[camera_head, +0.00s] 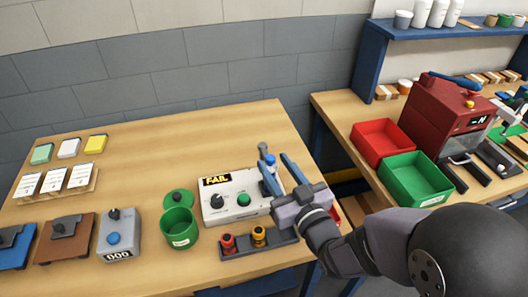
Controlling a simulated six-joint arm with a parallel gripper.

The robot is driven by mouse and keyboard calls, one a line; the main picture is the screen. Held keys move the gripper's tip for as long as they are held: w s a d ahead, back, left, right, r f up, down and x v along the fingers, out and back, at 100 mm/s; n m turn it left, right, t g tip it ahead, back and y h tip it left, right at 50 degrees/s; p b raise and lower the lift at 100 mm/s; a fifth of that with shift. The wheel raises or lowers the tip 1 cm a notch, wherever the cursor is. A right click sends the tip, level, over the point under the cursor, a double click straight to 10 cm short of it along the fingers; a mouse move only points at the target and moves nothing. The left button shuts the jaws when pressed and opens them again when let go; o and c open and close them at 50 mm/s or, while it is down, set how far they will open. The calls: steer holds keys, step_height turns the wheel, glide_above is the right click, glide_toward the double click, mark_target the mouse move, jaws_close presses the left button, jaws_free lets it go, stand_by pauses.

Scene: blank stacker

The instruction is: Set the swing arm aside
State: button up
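A white test box (238,200) with a black knob, a green button and a display reading "FAIL" stands near the right side of the left bench. A blue knob (268,159) on a grey post shows at its right end; this may be the swing arm, but its lower part is hidden by my gripper. My gripper (273,161) is open, its two fingers spread, with the blue knob showing between or just behind their tips. I cannot tell whether they touch it.
A dark rack (261,251) with red and yellow pegs stands in front of the box. A green cup (179,229) and a grey counter box (118,236) stand left. Red (379,138) and green (417,179) bins stand on the right bench, across a gap.

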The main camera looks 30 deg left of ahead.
mark_target(264, 155)
steer(key=shift+p+x, duration=1.2)
steer(key=shift+x, duration=2.5)
jaws_close()
